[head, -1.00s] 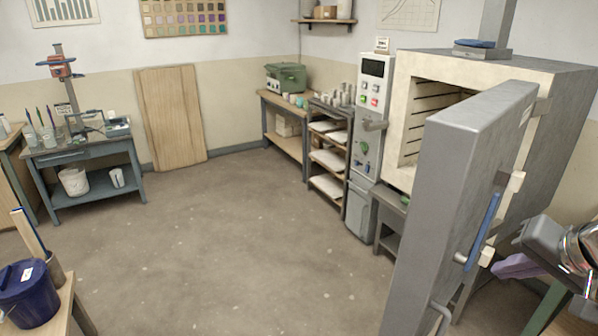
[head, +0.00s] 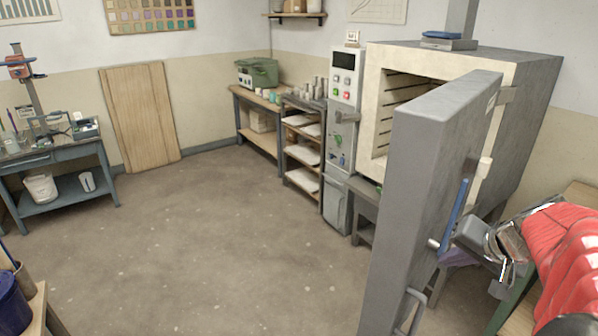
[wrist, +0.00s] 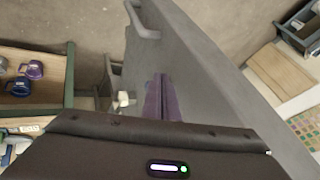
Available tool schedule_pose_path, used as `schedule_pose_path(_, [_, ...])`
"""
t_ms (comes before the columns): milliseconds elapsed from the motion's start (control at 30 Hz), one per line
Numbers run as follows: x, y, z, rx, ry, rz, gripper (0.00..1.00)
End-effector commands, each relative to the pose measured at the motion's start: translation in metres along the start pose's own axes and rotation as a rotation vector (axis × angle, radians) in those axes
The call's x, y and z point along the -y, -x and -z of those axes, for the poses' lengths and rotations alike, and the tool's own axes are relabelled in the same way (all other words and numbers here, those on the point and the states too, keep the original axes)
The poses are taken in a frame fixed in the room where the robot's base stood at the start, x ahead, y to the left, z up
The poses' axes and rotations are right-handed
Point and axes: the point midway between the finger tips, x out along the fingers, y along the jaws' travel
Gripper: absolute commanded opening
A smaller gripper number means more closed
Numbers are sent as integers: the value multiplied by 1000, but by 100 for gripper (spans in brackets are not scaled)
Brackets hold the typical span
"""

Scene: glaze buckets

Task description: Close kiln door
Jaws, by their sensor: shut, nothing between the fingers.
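The kiln (head: 530,85) stands at the right in the head view, with its pale chamber mouth facing left. Its thick grey door (head: 425,165) stands wide open. A long blue handle (head: 457,215) on pale mounts and a grey pull bar (head: 408,312) are on the door's outer side. My gripper (head: 460,257) is at the right, close to that side near the blue handle's lower end. In the wrist view, my purple fingers (wrist: 158,95) are together and empty, beside the grey door face (wrist: 200,90). I cannot tell whether they touch it.
A control cabinet (head: 342,130) and a shelf rack (head: 302,150) stand left of the kiln. Open floor (head: 210,240) fills the middle. A bench with blue-rimmed items (wrist: 25,75) is at the left in the wrist view. A dark blue bucket (head: 12,305) is at the lower left.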

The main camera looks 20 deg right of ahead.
Motion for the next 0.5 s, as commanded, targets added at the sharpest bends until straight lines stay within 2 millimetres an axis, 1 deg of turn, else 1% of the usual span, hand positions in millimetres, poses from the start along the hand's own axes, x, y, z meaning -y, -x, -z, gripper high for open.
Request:
schedule_pose_path(33, [0, -9, -1, 4, 0, 0, 0])
schedule_pose_path(100, [3, -16, -1, 2, 1, 0, 0])
schedule_pose_path(333, [25, -26, -1, 1, 3, 1, 0])
schedule_pose_path(500, [34, -31, 0, 1, 3, 1, 0])
